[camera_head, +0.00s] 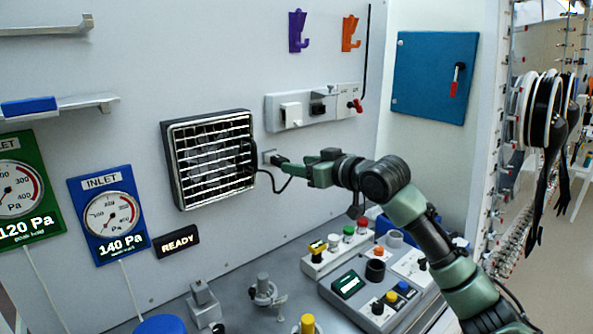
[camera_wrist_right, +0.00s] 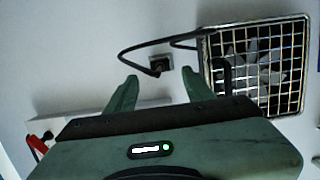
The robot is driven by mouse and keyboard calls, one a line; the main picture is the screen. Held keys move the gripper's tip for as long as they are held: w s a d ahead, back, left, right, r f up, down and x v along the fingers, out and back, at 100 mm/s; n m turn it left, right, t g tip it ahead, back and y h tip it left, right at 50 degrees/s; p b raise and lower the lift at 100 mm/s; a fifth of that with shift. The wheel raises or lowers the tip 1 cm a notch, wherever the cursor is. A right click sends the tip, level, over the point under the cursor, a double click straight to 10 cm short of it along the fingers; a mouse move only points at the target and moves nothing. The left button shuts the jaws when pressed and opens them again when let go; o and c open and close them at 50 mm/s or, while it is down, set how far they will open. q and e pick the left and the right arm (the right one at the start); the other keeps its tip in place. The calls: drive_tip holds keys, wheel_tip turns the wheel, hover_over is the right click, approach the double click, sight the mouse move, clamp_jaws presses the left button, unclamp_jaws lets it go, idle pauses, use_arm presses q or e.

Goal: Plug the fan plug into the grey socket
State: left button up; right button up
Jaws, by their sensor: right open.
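The wall fan (camera_head: 208,158) has a square wire grille; it also shows in the right wrist view (camera_wrist_right: 258,65). A small grey socket (camera_head: 268,156) is on the wall just right of it. In the right wrist view the black fan plug (camera_wrist_right: 155,69) is at the grey socket (camera_wrist_right: 167,61), seemingly seated in it, with its black cable (camera_wrist_right: 125,56) looping to the fan. How deep it sits I cannot tell. My right gripper (camera_head: 281,162) is in front of the socket; its fingers (camera_wrist_right: 162,82) are apart with nothing between them. My left gripper is out of view.
A white wall strip (camera_head: 318,105) with switches and a red-handled part is above my right arm. A bench below holds a control box (camera_head: 370,290) with buttons and a metal fitting (camera_head: 264,290). A blue wall panel (camera_head: 432,75) is at the right. A READY sign (camera_head: 176,241) is below the fan.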

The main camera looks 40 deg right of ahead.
sight(284, 159)
drive_tip(key=p+x, duration=0.2)
drive_tip(key=x, duration=0.4)
drive_tip(key=shift+w+a+f, duration=0.1)
drive_tip(key=shift+w+f, duration=0.05)
drive_tip(key=shift+w, duration=0.15)
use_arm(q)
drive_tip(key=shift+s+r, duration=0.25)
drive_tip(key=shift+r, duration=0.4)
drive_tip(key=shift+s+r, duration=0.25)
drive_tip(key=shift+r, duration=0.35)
use_arm(e)
drive_tip(key=shift+w+f, duration=0.1)
drive_tip(key=shift+w, duration=0.05)
drive_tip(key=c, duration=1)
clamp_jaws()
unclamp_jaws()
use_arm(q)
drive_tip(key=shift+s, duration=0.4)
use_arm(e)
clamp_jaws()
